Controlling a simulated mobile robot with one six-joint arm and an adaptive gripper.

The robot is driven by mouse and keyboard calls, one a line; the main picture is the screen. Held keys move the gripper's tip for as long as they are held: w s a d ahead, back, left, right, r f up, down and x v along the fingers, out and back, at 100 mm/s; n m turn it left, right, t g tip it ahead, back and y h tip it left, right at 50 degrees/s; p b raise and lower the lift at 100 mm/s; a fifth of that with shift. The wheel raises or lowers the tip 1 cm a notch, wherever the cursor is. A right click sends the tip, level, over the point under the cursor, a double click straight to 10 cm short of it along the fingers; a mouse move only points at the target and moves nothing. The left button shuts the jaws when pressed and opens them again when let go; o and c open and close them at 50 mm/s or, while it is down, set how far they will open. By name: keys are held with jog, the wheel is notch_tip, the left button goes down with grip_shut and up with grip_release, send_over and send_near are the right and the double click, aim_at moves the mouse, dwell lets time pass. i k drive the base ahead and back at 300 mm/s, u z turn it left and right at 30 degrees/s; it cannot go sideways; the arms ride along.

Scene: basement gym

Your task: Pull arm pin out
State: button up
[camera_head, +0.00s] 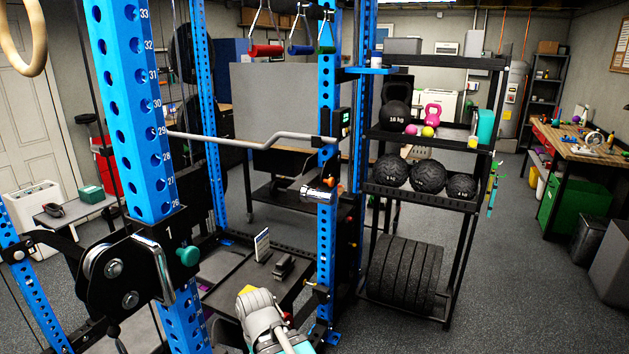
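A teal round knob (188,256), which looks like the arm pin, sticks out of the right side of a black bracket (122,270). The bracket is mounted on the numbered blue upright (140,110) at the left, just below hole 26. The knob sits against the bracket, and any shaft behind it is hidden. A chrome handle (156,266) curves in front of the bracket. The light grey end of my arm, with my gripper (256,302), is at the bottom centre, lower right of the knob and apart from it. Its fingers cannot be made out clearly.
A second blue upright (327,120) stands right of centre, with a chrome roller (318,194) on it. A bent grey bar (250,141) spans between the uprights. A black shelf rack (452,205) holds balls and plates. Open floor (510,280) lies to the right.

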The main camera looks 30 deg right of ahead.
aim_at(332, 181)
jog(key=z, duration=0.25)
jog(key=i, duration=1.1)
jog(key=z, duration=0.8)
